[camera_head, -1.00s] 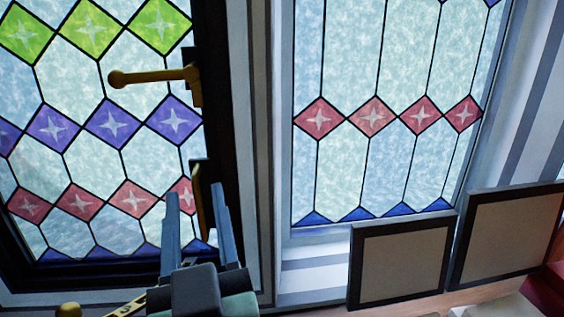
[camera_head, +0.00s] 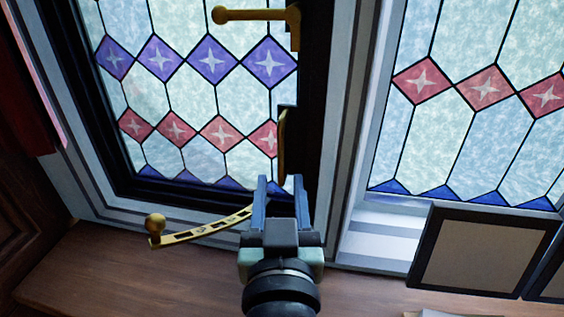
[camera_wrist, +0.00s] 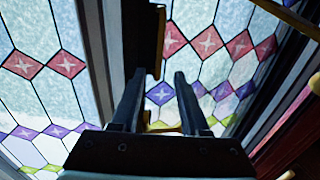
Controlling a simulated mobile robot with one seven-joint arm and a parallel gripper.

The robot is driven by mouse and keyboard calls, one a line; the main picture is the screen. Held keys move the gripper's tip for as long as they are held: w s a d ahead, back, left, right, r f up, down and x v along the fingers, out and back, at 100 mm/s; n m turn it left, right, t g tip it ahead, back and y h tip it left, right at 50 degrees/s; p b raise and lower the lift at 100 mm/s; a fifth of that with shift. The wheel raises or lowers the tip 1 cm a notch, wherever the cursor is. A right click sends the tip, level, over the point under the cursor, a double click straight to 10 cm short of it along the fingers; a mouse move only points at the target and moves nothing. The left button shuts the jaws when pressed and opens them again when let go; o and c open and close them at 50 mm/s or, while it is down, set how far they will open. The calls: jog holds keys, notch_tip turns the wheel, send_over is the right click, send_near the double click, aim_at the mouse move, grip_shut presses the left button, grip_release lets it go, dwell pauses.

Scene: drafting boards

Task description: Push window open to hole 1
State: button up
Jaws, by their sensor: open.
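The window (camera_head: 210,165) is a stained-glass pane in a black frame, in the left half of the head view. A brass handle (camera_head: 255,14) sits on its right side. A brass stay bar with holes (camera_head: 205,226) curves along the window's lower edge and ends in a round knob (camera_head: 155,224) at the left. My gripper (camera_head: 280,183) is open, with its fingers pointing at the window's lower right corner, near the bar's right end. The fingers hide that end. In the wrist view, my open gripper (camera_wrist: 156,82) has nothing visible between its fingers, with glass beyond.
A second stained-glass window (camera_head: 470,110) is to the right. A dark-framed board (camera_head: 482,248) leans below it on the wooden sill (camera_head: 120,270). A brass plate (camera_head: 283,140) is on the black frame just above my gripper. A dark red curtain (camera_head: 28,85) hangs at the far left.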

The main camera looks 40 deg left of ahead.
aim_at(281, 152)
jog(key=x, duration=0.4)
jog(key=b+x, duration=0.1)
jog(key=x, duration=0.3)
jog(key=shift+r+b, duration=0.2)
jog(key=shift+b, duration=0.1)
jog(key=shift+w+a+f, duration=0.15)
jog(key=shift+w+a, duration=0.35)
jog(key=shift+w, duration=0.05)
grip_shut()
dwell(0.9)
